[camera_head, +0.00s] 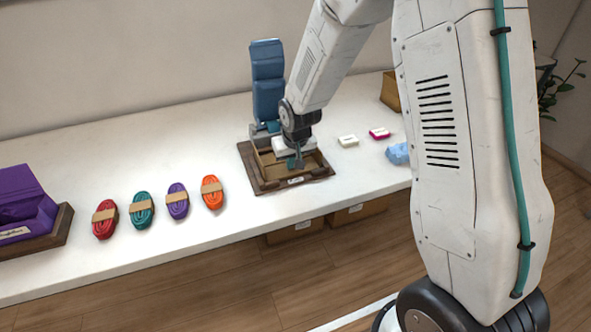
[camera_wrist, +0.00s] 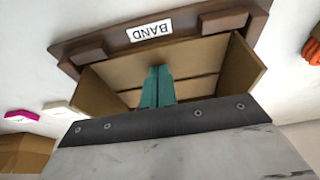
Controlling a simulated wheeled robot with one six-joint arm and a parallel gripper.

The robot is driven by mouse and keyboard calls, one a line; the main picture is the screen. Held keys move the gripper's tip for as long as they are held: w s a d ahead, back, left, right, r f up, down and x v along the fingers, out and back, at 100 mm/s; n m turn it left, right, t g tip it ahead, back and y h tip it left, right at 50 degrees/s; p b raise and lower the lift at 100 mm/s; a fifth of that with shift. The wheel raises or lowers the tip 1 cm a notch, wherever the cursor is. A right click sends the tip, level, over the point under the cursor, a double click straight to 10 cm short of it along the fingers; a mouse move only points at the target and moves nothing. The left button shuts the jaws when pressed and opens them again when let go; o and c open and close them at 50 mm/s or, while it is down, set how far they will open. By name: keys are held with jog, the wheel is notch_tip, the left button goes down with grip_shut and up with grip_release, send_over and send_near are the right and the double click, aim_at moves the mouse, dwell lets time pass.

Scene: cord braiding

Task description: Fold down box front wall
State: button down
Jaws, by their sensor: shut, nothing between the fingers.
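The tan cardboard box (camera_wrist: 240,68) sits on a dark brown tray (camera_head: 254,179) whose front edge bears a white label (camera_wrist: 151,30) reading BAND. In the wrist view, two side walls stand up and a tan panel (camera_wrist: 120,66) spans between them on the label side. I cannot tell for sure whether this panel is the front wall still upright. My gripper (camera_head: 296,160) points down over the box. Its teal fingers (camera_wrist: 157,84) are shut together, empty, in front of the tan panel. The wrist hides the back of the box.
A blue upright stand (camera_head: 267,85) rises behind the box. Red, teal, purple and orange cord bundles (camera_head: 212,192) lie left of the tray. A purple box (camera_head: 22,195) is at far left. White and pink pieces (camera_head: 379,134) and a light blue lump (camera_head: 398,154) lie right.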

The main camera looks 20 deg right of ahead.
jog(key=shift+s+r, duration=0.15)
jog(key=shift+r, duration=0.45)
jog(key=shift+w+f, duration=0.5)
jog(key=shift+f, duration=0.15)
notch_tip(320, 180, up, 8)
dwell(0.8)
